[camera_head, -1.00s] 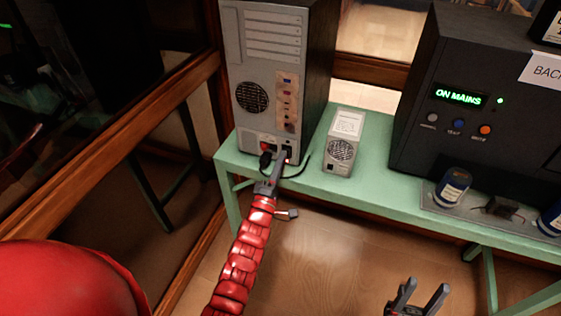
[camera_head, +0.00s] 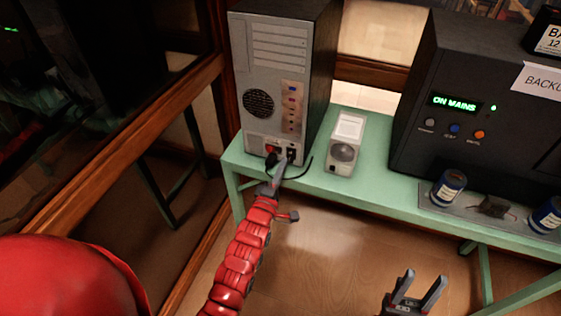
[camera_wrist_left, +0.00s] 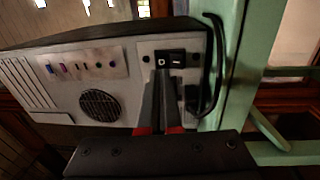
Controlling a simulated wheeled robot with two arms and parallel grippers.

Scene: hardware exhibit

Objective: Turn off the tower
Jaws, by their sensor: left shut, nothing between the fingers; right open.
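The tower (camera_head: 262,62) is a grey and black computer case standing upright at the left end of the green bench, its back panel facing me. In the left wrist view the tower (camera_wrist_left: 62,108) lies sideways, with a black rocker switch (camera_wrist_left: 170,59) on its panel, marked with a circle and a line. My left gripper (camera_head: 281,168) is shut and empty, its fingertips at the low part of the panel. In the left wrist view the left fingertips (camera_wrist_left: 160,76) are just at the switch; I cannot tell whether they touch it. My right gripper (camera_head: 416,292) is open and empty, low in front of the bench.
A small grey power unit (camera_head: 345,143) stands right of the tower on the green bench (camera_head: 385,160). A large black backup unit (camera_head: 490,100) reads "ON MAINS". Blue and white cans (camera_head: 448,188) stand before it. A black cable runs beside the switch.

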